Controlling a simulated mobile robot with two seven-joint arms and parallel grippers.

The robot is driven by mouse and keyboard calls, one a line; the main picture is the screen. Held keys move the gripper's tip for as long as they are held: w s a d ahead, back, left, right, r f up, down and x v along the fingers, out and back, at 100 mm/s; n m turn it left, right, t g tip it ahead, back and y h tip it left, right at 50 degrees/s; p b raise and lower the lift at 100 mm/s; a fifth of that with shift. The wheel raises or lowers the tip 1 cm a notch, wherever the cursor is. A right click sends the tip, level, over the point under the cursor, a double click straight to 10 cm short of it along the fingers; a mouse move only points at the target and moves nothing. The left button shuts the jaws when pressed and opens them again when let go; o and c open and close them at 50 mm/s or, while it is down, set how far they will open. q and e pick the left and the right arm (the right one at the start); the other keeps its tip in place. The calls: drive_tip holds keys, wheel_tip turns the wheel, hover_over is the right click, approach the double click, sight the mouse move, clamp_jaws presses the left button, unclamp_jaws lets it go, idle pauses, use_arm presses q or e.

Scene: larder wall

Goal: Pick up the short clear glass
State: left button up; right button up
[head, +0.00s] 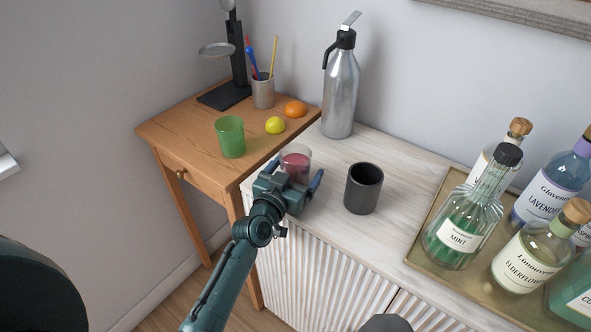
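The short clear glass (297,158) stands upright near the left end of the white cabinet top, with something dark pink inside. My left gripper (295,174) is at the glass, its fingers spread wide, one on the left and one on the right. The fingers look apart from the glass, though the gripper body hides its lower front, so contact cannot be fully seen. My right gripper is not in view.
A dark grey cup (363,190) stands close right of the glass. A steel siphon bottle (340,88) stands behind. A tray (424,232) of bottles is at right.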

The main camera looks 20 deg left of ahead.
use_arm(q)
drive_tip(key=shift+c, duration=0.3)
drive_tip(key=c, duration=0.8)
drive_tip(key=shift+r, duration=0.1)
drive_tip(key=c, duration=0.5)
drive_tip(key=shift+r, duration=0.1)
